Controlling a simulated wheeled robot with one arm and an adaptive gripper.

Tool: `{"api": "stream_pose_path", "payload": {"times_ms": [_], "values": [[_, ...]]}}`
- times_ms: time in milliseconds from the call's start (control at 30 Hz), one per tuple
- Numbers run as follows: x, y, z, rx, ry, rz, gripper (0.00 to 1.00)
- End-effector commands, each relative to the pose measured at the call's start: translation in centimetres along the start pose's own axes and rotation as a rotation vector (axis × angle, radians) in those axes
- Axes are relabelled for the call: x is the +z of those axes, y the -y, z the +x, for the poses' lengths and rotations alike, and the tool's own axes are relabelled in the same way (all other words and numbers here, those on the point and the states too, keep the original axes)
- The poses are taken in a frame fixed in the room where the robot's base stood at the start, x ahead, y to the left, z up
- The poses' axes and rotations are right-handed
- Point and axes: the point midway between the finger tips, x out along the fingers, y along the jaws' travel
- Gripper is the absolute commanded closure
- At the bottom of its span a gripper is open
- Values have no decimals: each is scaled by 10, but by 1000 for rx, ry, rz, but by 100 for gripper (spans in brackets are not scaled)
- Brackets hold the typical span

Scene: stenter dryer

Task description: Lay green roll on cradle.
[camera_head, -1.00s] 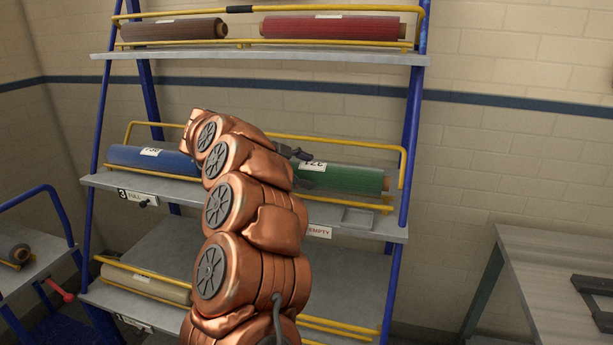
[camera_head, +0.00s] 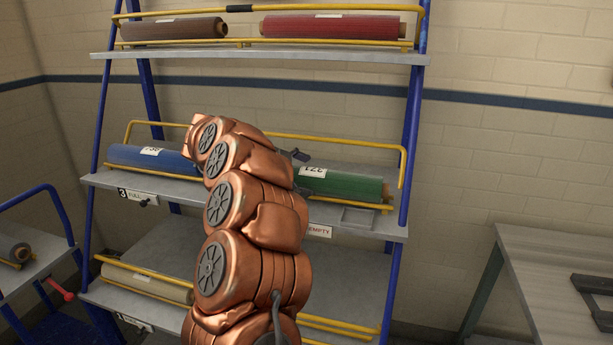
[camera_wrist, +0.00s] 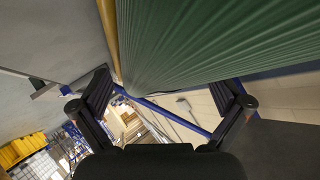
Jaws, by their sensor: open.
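The green roll (camera_head: 345,186) lies on the right half of the middle rack shelf, against yellow rails, with a white label reading 321 or similar. In the wrist view the green roll (camera_wrist: 210,35) fills the upper right, close in front of my gripper (camera_wrist: 168,100). My gripper's two dark fingers are spread apart with nothing held between them. In the head view only a dark bit of my gripper (camera_head: 300,156) shows past my copper arm, at the roll's left end. A dark cradle-like frame (camera_head: 594,300) sits on the table at the right; I cannot tell surely that it is the cradle.
The blue roll (camera_head: 150,158) shares the middle shelf (camera_head: 240,200). Brown (camera_head: 175,28) and red (camera_head: 332,27) rolls lie on the top shelf, a beige roll (camera_head: 147,281) below. A grey table (camera_head: 545,270) stands right. A cart (camera_head: 35,255) with a dark roll stands left.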

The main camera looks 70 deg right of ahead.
Motion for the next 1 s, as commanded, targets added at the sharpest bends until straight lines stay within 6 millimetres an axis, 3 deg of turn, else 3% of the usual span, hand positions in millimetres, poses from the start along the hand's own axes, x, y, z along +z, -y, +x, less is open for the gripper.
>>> {"api": "stream_pose_path", "payload": {"times_ms": [267, 700, 1000], "values": [[1, 0, -26, -2, 0, -1, 0], [2, 0, -95, -4, 2, 0, 0], [0, 0, -118, -1, -1, 1, 0]]}}
